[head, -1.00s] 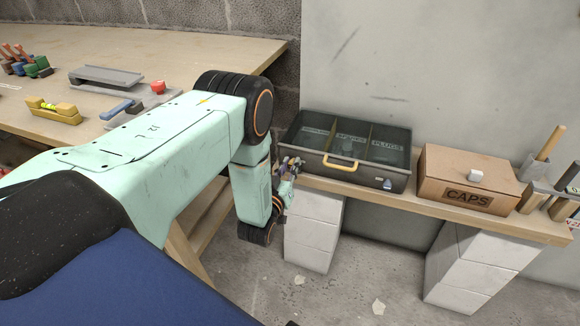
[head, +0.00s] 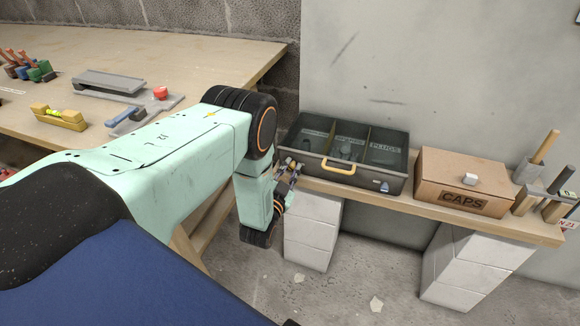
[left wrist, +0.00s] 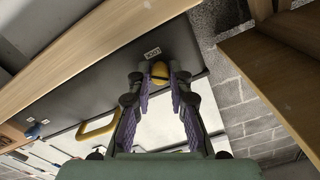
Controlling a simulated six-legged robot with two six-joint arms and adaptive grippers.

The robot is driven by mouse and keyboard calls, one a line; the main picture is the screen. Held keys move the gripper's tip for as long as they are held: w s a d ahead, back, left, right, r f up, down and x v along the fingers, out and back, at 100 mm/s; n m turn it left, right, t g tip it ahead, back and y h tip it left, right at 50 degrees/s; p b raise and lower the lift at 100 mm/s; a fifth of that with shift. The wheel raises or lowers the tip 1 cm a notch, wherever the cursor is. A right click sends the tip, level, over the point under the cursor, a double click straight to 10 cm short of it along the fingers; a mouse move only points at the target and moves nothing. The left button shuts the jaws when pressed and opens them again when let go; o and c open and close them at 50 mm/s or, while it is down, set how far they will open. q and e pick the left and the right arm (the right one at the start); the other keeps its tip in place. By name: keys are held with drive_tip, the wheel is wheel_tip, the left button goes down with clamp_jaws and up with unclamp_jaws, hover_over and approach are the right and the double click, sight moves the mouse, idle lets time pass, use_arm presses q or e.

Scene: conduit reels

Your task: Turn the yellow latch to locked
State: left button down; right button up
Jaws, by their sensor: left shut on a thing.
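The yellow latch (left wrist: 159,71) is a small rounded knob on the dark front of the grey case (head: 310,160). It shows best in the left wrist view, beside a small white label (left wrist: 152,53). My left gripper (left wrist: 160,76) is shut on the latch, with one purple-padded finger on each side of it. In the head view my left gripper (head: 290,168) is at the left end of the case front, and there the latch is mostly hidden by it. I cannot read the latch's position. My right gripper is not in view.
The case has a yellow handle (head: 338,165) and labelled compartments. A workbench (head: 130,55) with tools lies left. Concrete blocks (head: 312,232) support the shelf.

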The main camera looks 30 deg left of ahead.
use_arm(q)
drive_tip(key=m+p, duration=0.1)
drive_tip(key=m, duration=0.4)
drive_tip(key=shift+d+m, duration=0.1)
drive_tip(key=shift+m, duration=0.2)
drive_tip(key=shift+f+m+p, duration=0.1)
drive_tip(key=shift+m+p, duration=0.5)
drive_tip(key=shift+m, duration=1.6)
drive_tip(key=c, duration=1.2)
unclamp_jaws()
drive_tip(key=v, duration=1.2)
